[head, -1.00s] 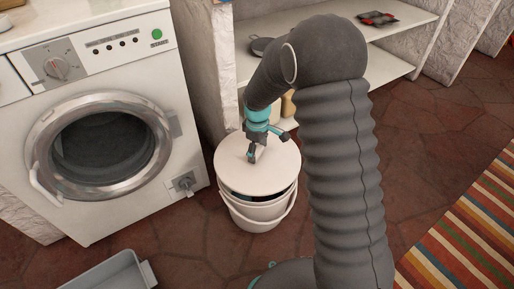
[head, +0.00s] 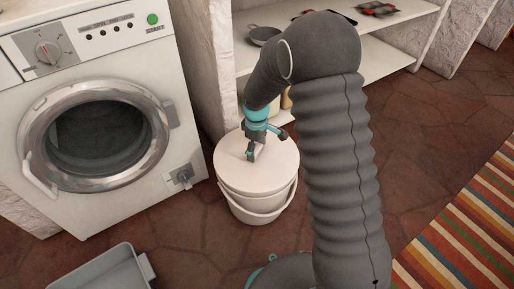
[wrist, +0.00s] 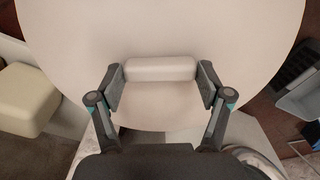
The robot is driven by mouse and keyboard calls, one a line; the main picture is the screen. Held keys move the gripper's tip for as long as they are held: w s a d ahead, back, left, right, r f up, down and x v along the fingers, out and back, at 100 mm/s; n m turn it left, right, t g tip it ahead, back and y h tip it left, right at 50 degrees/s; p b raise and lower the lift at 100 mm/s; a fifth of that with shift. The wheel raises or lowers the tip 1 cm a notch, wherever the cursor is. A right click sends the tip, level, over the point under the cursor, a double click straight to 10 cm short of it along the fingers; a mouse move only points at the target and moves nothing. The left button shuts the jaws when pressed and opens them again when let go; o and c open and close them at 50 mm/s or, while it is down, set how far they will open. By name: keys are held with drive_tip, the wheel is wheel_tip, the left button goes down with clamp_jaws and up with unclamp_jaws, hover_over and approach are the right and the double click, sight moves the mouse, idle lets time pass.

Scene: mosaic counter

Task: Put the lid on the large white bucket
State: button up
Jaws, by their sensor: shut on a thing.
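The large white bucket (head: 262,208) stands on the tiled floor in the head view, with its bail handle hanging at the front. The round off-white lid (head: 278,163) lies over its top, and no gap shows between lid and rim on the near side. The far side of the rim is hidden. My gripper (head: 251,155) is above the lid, shut on the lid's handle. In the wrist view the fingers of my gripper (wrist: 160,82) press on both ends of the bar-shaped handle (wrist: 160,69), and the lid (wrist: 160,25) fills most of the picture.
A washing machine (head: 100,130) stands left of the bucket. A white shelf unit (head: 390,55) with a pan (head: 264,36) is behind it. A grey tub (head: 100,272) is at the front left, a striped rug (head: 465,225) at the right.

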drive_tip(key=shift+f+b, duration=0.35)
drive_tip(key=shift+f, duration=0.15)
idle(1.2)
drive_tip(key=o, duration=1.2)
drive_tip(key=shift+r, duration=0.1)
drive_tip(key=shift+r+p, duration=2.3)
drive_tip(key=shift+r, duration=1.15)
drive_tip(key=shift+m, duration=0.3)
